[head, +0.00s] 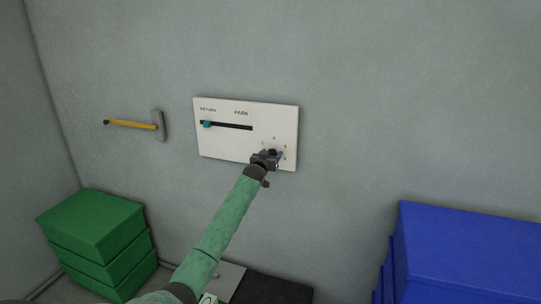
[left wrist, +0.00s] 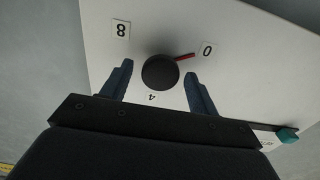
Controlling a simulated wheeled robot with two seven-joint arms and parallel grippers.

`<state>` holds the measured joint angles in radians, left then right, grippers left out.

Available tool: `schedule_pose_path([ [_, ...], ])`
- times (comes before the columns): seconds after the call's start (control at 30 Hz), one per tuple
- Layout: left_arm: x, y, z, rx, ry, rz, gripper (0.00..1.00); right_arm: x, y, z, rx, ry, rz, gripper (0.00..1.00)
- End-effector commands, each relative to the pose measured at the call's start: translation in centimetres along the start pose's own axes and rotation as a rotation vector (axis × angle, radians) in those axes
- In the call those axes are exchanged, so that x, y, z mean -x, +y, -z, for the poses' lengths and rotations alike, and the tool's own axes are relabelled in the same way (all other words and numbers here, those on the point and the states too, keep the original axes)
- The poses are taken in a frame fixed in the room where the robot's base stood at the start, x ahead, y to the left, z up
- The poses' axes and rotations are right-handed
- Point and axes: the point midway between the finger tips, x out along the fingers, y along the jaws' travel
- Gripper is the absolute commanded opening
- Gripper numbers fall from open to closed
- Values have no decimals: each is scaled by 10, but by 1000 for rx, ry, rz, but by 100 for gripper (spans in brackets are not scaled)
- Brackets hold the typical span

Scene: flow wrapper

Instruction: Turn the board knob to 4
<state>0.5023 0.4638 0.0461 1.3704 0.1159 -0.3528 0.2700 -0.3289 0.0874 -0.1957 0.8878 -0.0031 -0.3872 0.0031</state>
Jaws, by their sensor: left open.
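The white board (head: 225,146) is on the grey wall. Its round black knob (left wrist: 160,73) is at the board's lower right in the head view. The knob's red pointer (left wrist: 185,56) points at the label 0 (left wrist: 207,50). The label 4 (left wrist: 152,97) and an upside-down 8 (left wrist: 121,30) also show in the left wrist view. My left gripper (head: 270,156) is at the knob, open, with one finger on each side of it. A small gap seems to show between each finger and the knob. My right gripper is not in view.
A teal slider (head: 207,124) sits at the left end of a black slot, under RETURN. A yellow-handled lever (head: 130,124) is on the wall to the left. Green boxes (head: 95,225) stand at lower left and blue boxes (head: 470,250) at lower right.

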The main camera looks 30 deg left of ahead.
Motion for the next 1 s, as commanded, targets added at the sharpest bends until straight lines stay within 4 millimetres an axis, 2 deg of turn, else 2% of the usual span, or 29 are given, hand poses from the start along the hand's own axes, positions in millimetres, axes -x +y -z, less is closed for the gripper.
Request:
schedule_pose_path([
  [0.03, 0, 0, 0, 0, 0, 0, 60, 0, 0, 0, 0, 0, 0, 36],
  [0.2, 0, 0, 0, 0, 0, 0, 27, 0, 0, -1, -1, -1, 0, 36],
  [0.27, 0, 0, 0, 0, 0, 0, 17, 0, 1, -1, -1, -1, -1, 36],
  [0.63, 0, -1, -1, -57, 1, 1, 17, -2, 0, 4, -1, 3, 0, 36],
  [0.87, 0, 0, -2, -204, 1, 1, 17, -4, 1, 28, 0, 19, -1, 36],
  [1.0, 0, 0, -2, -330, 0, 1, 17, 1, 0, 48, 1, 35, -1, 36],
])
